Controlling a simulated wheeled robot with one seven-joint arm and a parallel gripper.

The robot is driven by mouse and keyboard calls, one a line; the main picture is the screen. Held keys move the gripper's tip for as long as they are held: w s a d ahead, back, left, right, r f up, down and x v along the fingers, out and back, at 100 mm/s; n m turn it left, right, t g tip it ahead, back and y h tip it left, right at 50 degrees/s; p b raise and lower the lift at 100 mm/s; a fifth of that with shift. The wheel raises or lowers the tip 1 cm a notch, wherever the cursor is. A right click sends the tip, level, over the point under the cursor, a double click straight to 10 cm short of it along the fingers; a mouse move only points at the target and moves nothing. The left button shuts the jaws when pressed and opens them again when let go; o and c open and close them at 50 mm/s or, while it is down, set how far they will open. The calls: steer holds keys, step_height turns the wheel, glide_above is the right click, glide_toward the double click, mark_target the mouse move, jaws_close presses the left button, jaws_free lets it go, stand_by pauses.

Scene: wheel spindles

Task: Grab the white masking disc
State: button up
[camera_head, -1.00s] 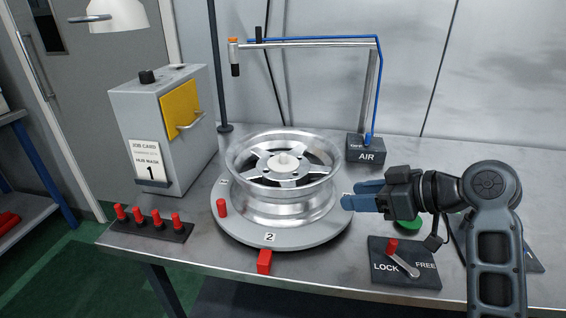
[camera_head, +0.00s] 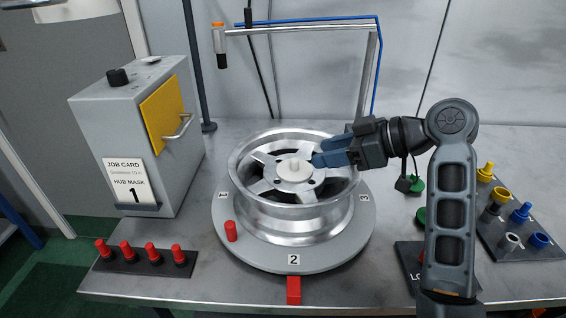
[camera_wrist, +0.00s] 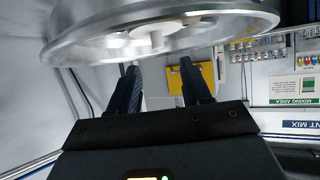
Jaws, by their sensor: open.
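The white masking disc (camera_head: 294,170) lies flat at the hub centre of a silver spoked wheel (camera_head: 258,190), with a small knob standing up from it. The wheel sits on a round grey turntable (camera_head: 262,256). My gripper (camera_head: 317,160) comes in from the right over the wheel's rim, with its blue fingertips close to the right of the disc's knob. In the wrist view, which is upside down, the disc (camera_wrist: 174,27) and its knob show within the wheel, beyond the fingertips. The fingers (camera_wrist: 163,75) are apart with nothing between them. I cannot tell whether they touch the disc.
A grey cabinet (camera_head: 105,133) with a yellow door and a job card reading 1 stands left. Red pegs in a rack (camera_head: 140,262) stand in front of it. An air-line arm (camera_head: 300,26) spans behind the wheel. A rack of coloured plugs (camera_head: 525,238) lies right.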

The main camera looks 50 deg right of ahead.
mark_target(297, 161)
steer(key=shift+f+p+x, duration=0.2)
steer(key=shift+p+x, duration=0.25)
steer(key=shift+x, duration=3.15)
steer(key=shift+s+d, duration=0.15)
steer(key=shift+d, duration=0.05)
steer(key=shift+c, duration=0.5)
jaws_close()
